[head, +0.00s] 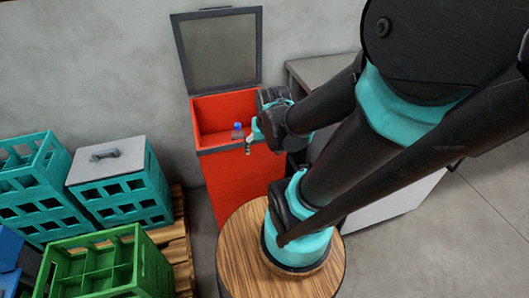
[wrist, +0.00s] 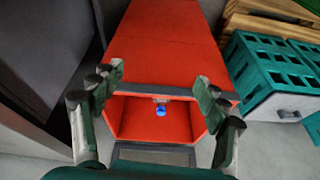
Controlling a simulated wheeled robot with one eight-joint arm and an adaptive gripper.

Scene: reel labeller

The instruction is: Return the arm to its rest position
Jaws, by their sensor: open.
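My gripper (head: 250,140) is at the front right edge of the red bin (head: 240,185) in the head view, at the end of my bent arm. In the wrist view my gripper (wrist: 158,92) has its two fingers wide apart with nothing between them, over the bin opening. A small clear bottle with a blue cap (head: 237,130) is inside the red bin. Its blue cap also shows in the wrist view (wrist: 160,111), apart from the fingers. The lower part of the bottle is hard to make out.
The bin's grey lid (head: 218,50) stands open against the wall. A teal crate with a grey lid (head: 108,160), a green divided crate (head: 105,265) and another teal crate (head: 30,190) stand at left. A grey cabinet (head: 318,70) is behind my arm. Open floor lies at right.

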